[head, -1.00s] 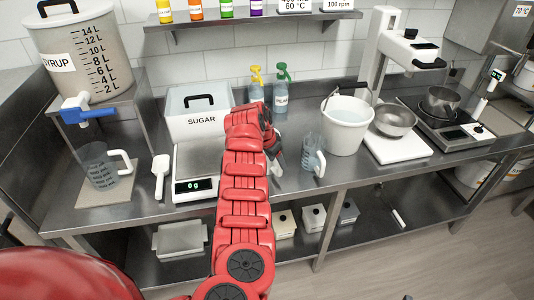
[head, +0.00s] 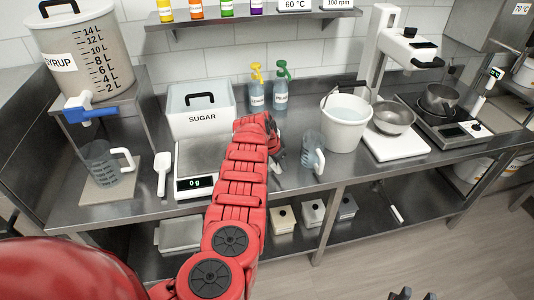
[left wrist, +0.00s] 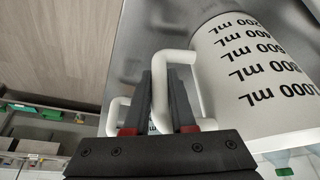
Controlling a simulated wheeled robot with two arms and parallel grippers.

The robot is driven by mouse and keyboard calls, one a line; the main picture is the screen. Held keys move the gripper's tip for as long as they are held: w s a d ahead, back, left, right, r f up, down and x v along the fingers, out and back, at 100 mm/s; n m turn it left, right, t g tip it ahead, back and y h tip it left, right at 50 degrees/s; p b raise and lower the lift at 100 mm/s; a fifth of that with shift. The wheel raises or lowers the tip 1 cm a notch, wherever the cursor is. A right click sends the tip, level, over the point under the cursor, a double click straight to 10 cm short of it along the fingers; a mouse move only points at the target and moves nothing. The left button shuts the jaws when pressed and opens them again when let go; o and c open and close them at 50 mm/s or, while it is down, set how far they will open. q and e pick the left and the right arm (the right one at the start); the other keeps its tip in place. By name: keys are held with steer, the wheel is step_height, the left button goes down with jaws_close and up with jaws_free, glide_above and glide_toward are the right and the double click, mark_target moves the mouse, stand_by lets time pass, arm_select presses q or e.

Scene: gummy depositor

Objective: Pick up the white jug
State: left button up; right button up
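The white jug (left wrist: 255,75) fills the right of the left wrist view, with black mL marks. Its white handle (left wrist: 178,57) lies between the two dark fingers of my left gripper (left wrist: 163,100); whether they press on it I cannot tell. In the head view my left gripper (head: 277,150) is low over the counter. My red arm hides nearly all of the jug there; a small white part shows just below the fingers. My right gripper (head: 416,294) shows only its dark, parted fingertips at the bottom edge.
A clear jug with a white handle (head: 312,150) stands just right of my left gripper, beside a white bucket (head: 344,125). A scale (head: 195,184), white scoop (head: 162,174) and sugar box (head: 200,115) are to the left. Another clear jug (head: 103,166) stands far left.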

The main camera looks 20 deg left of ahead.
arm_select(q)
jaws_close()
stand_by(1.0)
